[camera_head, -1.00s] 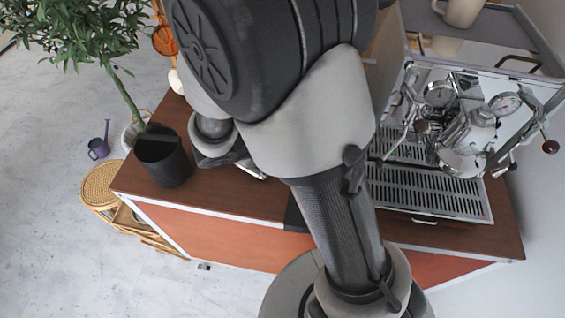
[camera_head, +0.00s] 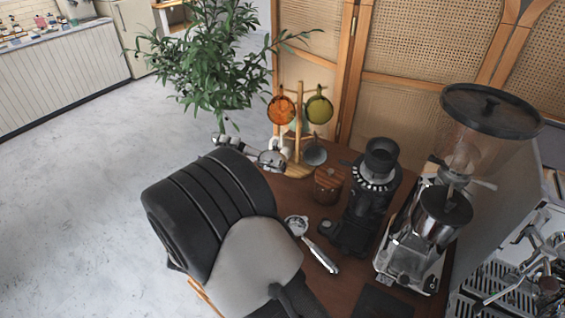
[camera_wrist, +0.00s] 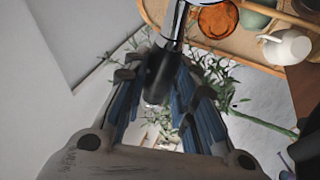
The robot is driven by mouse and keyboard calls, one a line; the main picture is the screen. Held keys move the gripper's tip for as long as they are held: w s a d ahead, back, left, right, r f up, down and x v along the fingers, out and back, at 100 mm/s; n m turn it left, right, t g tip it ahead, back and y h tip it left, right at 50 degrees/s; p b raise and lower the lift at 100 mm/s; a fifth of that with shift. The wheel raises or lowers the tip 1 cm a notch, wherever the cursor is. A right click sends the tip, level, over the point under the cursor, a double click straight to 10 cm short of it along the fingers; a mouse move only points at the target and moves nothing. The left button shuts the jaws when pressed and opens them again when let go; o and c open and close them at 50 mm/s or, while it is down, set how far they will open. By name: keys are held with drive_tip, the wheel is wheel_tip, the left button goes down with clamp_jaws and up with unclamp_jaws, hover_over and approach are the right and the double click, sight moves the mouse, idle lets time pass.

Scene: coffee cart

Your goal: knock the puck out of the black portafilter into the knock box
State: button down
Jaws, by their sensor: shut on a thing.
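The black portafilter shows in the wrist view as a black handle (camera_wrist: 160,75) with a chrome neck running up out of the picture. My gripper (camera_wrist: 160,92) is shut on that handle. In the head view a small chrome part (camera_head: 272,160), likely this portafilter, shows beyond my arm, above the left part of the cart. A dark rounded shape (camera_wrist: 308,150) at the right edge of the wrist view looks like the knock box. In the head view now, my arm hides the knock box.
A second portafilter with a silver handle (camera_head: 324,260) lies on the wooden cart top. A larger grinder (camera_head: 420,240) is on the right. A plant (camera_head: 205,55) stands beyond the cart.

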drive_tip(key=s+a+r+n+t+y, duration=0.1)
drive_tip(key=s+a+r+n+y, duration=0.15)
drive_tip(key=a+y, duration=0.45)
wheel_tip(320, 180, down, 12)
drive_tip(key=h+b, duration=0.1)
drive_tip(key=b, duration=0.4)
drive_tip(key=shift+n, duration=0.25)
drive_tip(key=shift+w+a+r+p, duration=0.15)
drive_tip(key=shift+r+p, duration=0.45)
drive_tip(key=shift+r, duration=0.85)
drive_tip(key=shift+w+a+r+p, duration=0.15)
drive_tip(key=shift+r+p, duration=0.45)
drive_tip(key=shift+r, duration=0.85)
drive_tip(key=shift+s, duration=0.1)
wheel_tip(320, 180, down, 6)
drive_tip(key=b, duration=0.6)
wheel_tip(320, 180, up, 6)
drive_tip(key=p, duration=0.3)
drive_tip(key=shift+r, duration=0.15)
